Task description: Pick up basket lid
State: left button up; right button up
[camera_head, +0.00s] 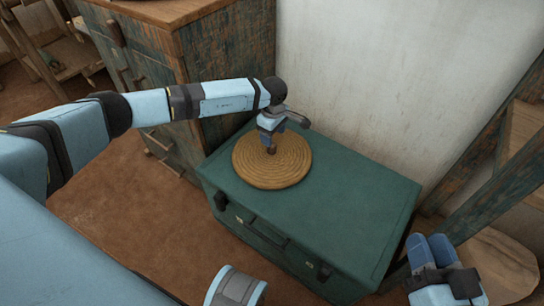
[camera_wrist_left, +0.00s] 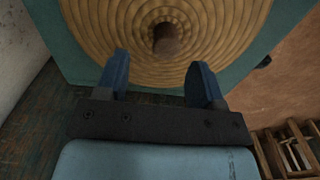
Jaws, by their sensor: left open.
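The basket lid (camera_head: 285,172) is a round, tan, coiled-wicker disc lying flat on a green trunk (camera_head: 350,215). Its small brown knob (camera_head: 271,149) is at the centre. In the left wrist view the lid (camera_wrist_left: 195,28) fills the upper middle, with the knob (camera_wrist_left: 167,38) between and beyond the fingertips. My left gripper (camera_head: 269,138) is over the lid at the knob, open, with its fingers (camera_wrist_left: 160,68) apart and nothing held. Whether a finger touches the knob is unclear. My right gripper (camera_head: 432,243) is at the lower right, away from the lid; its fingers look close together.
A worn wooden cabinet (camera_head: 226,65) stands behind and left of the trunk. A pale wall (camera_head: 400,80) rises behind it. Wooden beams (camera_head: 480,150) stand at the right. The trunk top right of the lid is clear. Brown floor (camera_head: 125,215) shows at the left.

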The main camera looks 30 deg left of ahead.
aim_at(272, 150)
pick_arm(q)
jog(key=f+b, duration=0.1)
jog(key=f, duration=0.1)
jog(key=f+b, duration=0.1)
jog(key=f, duration=0.1)
jog(key=shift+s, duration=0.4)
jog(key=shift+f, duration=0.6)
pick_arm(e)
notch_tip(272, 150, down, 3)
jog(key=shift+f+n+g, duration=0.1)
jog(key=shift+n+g, duration=0.2)
jog(key=shift+g, duration=0.3)
pick_arm(q)
jog(key=shift+c, duration=0.2)
jog(key=c, duration=1)
